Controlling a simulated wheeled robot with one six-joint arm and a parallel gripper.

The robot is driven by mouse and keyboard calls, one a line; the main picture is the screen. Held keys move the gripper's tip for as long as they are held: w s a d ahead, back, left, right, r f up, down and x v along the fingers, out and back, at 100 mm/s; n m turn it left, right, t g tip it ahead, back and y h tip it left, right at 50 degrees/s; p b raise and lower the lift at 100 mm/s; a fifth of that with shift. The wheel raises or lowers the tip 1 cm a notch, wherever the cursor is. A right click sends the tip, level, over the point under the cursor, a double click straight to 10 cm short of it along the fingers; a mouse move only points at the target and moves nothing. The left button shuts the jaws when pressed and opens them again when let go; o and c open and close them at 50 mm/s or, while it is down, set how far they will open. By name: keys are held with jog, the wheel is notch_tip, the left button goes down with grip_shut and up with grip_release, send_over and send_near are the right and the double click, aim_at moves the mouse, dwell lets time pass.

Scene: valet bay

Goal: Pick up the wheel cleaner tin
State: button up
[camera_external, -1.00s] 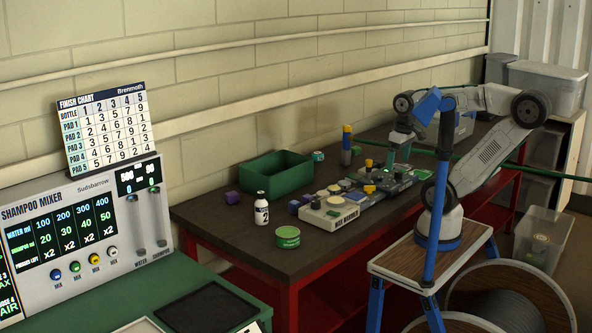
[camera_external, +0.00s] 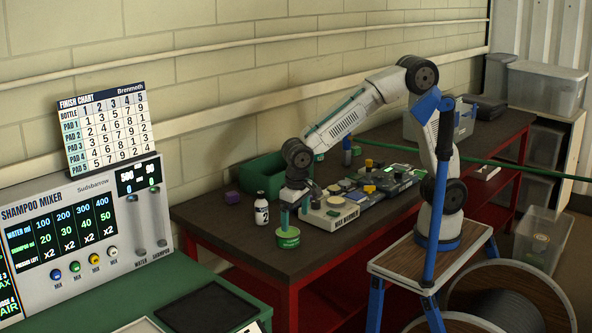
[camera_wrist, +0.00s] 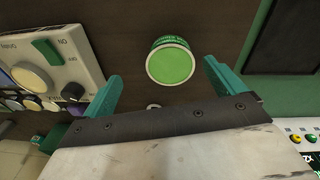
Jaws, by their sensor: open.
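The wheel cleaner tin (camera_external: 288,240) is a short green can standing upright near the front edge of the dark bench top. In the wrist view its light green round top (camera_wrist: 171,65) lies ahead, between the lines of my two teal fingers. My gripper (camera_external: 291,218) points down just above the tin, with its fingers apart and nothing held. In the external view the fingers partly cover the tin's upper part. Whether a finger touches the tin I cannot tell.
A white bottle marked 2 (camera_external: 262,211) stands close left of the tin. The white-and-grey control unit (camera_external: 336,216) is close on the right. A green bin (camera_external: 258,172) and a purple block (camera_external: 232,197) are behind. The bench front edge is near.

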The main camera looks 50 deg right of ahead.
aim_at(288, 238)
jog(key=shift+w+a+r+m+y, duration=0.3)
jog(key=shift+w+a+r+m, duration=0.1)
jog(key=shift+w+r+m, duration=0.15)
jog(key=shift+a+m, duration=0.1)
jog(key=shift+m, duration=0.15)
jog(key=shift+f, duration=0.2)
jog(key=f, duration=0.5)
jog(key=w+f, duration=0.1)
jog(key=f, duration=0.1)
jog(key=shift+a+f, duration=0.1)
jog(key=shift+f, duration=0.05)
jog(key=c, duration=1.2)
